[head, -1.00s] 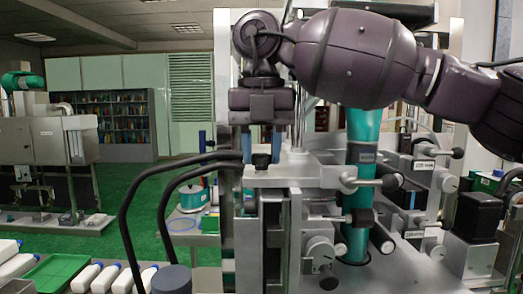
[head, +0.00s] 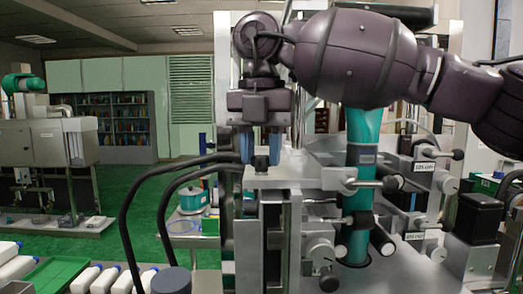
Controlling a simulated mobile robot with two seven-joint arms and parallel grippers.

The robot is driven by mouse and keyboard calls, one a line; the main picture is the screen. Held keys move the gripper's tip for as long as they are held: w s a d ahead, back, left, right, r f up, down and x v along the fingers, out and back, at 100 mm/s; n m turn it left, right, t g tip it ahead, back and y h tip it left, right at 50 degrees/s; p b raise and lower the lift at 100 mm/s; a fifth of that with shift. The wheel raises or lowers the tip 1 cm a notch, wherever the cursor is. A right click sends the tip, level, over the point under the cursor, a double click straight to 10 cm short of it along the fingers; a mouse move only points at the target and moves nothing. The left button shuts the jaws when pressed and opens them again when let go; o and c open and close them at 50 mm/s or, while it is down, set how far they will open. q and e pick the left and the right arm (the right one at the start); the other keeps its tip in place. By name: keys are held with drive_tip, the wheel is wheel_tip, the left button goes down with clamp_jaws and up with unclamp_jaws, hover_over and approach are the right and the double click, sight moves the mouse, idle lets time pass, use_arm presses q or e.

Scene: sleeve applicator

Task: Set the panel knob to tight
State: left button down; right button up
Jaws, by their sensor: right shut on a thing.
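The panel knob (head: 261,164) is a small black knob on top of the grey metal machine block (head: 272,178), left of the picture's middle. My right gripper (head: 261,150) points straight down over it, with one blue finger on each side. The fingers are shut on the knob. The knob's upper part is partly hidden between the fingers, and its setting marks cannot be read. My left gripper is not in view.
Right of the knob stands a teal vertical tube (head: 361,190) among metal clamps and black handles. Two black hoses (head: 135,225) curve up at the left. White bottles (head: 85,278) and a green tray (head: 52,273) lie at the lower left.

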drive_tip(key=o, duration=0.9)
drive_tip(key=shift+r, duration=0.15)
drive_tip(key=shift+c, duration=0.2)
drive_tip(key=shift+o, duration=0.4)
drive_tip(key=shift+n, duration=0.3)
